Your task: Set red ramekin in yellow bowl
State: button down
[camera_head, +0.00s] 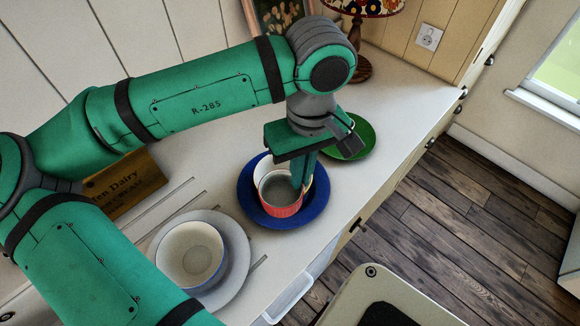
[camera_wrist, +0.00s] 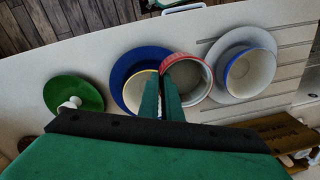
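The red ramekin (camera_head: 282,211) is gripped at its wall by my gripper (camera_head: 300,183), with one finger inside it and one outside. In the wrist view the ramekin (camera_wrist: 194,68) shows beside my fingers (camera_wrist: 161,98), which pinch its left wall. The yellow bowl (camera_wrist: 130,92), pale inside with a yellow rim, stands on a blue plate (camera_wrist: 122,66). The ramekin overlaps the bowl's right edge there. In the head view the ramekin covers most of the bowl (camera_head: 262,165). I cannot tell whether the two touch.
A blue-rimmed bowl (camera_head: 190,252) stands on a grey plate (camera_head: 236,268) at the front left. A green plate (camera_head: 357,143) with a small white object (camera_wrist: 70,103) is on the other side. A wooden sign (camera_head: 125,185) and a lamp (camera_head: 362,66) stand at the back. The counter's far right is clear.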

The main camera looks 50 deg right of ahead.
jog(key=shift+w+d+f, duration=1.1)
jog(key=shift+d+f, duration=0.25)
jog(key=shift+f, duration=0.6)
jog(key=shift+w+d+f, duration=1.15)
jog(key=shift+d+f, duration=0.25)
jog(key=shift+f, duration=0.5)
jog(key=shift+w+d+f, duration=1.1)
jog(key=shift+d+f, duration=0.25)
jog(key=shift+f, duration=0.6)
jog(key=shift+w+f, duration=0.1)
jog(key=shift+f, duration=0.2)
jog(key=c, duration=2.3)
grip_release()
jog(key=shift+s, duration=0.2)
jog(key=shift+o, duration=0.2)
